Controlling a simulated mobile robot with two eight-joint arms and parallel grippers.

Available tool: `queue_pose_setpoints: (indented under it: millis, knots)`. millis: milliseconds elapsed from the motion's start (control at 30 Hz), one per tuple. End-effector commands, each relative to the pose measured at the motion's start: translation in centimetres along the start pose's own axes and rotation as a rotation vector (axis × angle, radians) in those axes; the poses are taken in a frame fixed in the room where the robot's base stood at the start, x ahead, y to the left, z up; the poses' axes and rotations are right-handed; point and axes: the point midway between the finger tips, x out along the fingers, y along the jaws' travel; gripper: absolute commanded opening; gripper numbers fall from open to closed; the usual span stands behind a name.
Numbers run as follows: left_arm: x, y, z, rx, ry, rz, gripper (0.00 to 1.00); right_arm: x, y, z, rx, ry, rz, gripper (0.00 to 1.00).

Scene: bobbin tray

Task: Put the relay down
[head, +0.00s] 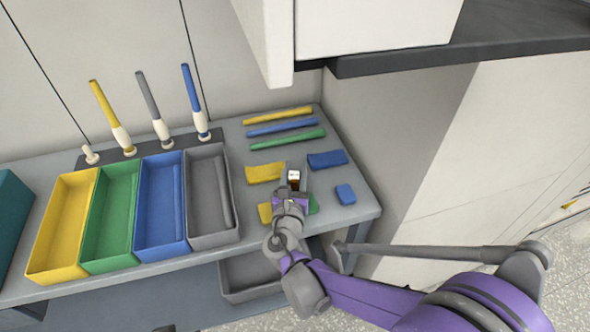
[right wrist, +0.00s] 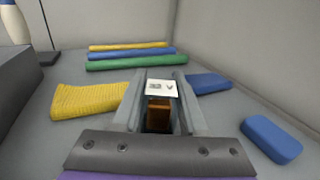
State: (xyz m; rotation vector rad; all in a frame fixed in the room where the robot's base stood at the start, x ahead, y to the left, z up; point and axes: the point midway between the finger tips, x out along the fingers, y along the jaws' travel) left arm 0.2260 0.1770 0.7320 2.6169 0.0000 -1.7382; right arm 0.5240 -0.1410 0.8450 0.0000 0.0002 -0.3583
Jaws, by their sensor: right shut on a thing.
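The relay (head: 294,178) is a small block with a white printed top and an orange-brown side. In the right wrist view the relay (right wrist: 160,90) sits between the two grey fingers. My right gripper (head: 293,184) is shut on it, over the right part of the grey table (head: 230,128). I cannot tell whether the relay touches the table. The left gripper is not in either view.
Yellow (head: 265,172) and blue (head: 327,159) cloths and a blue block (head: 345,194) lie close around the gripper. Coloured rods (head: 287,139) lie behind. Yellow, green, blue and grey bins (head: 212,240) stand left. A cabinet wall (head: 370,130) bounds the right.

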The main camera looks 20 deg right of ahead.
Motion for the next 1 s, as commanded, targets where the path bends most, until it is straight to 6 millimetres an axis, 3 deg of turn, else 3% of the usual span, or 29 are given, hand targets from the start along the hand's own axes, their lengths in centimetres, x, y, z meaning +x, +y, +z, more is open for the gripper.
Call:
queue_pose_setpoints:
  millis: [33,67,200,567,667,1000]
  knots:
    - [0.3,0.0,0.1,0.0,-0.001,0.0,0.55,0.0,0.0,-0.3,0.0,0.0,0.0,0.0]
    - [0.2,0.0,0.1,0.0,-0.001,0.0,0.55,0.0,0.0,-0.2,0.0,0.0,0.0,0.47]
    - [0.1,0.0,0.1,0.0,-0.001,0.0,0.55,0.0,0.0,-0.2,0.0,0.0,0.0,0.72]
    - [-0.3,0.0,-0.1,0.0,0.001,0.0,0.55,0.0,0.0,0.4,0.0,0.0,0.0,0.72]
    - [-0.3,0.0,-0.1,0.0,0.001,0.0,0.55,-1.3,0.1,0.2,0.001,0.0,0.001,0.72]
    - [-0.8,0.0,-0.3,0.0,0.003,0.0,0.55,-8.5,0.1,0.3,0.001,0.0,0.004,0.72]
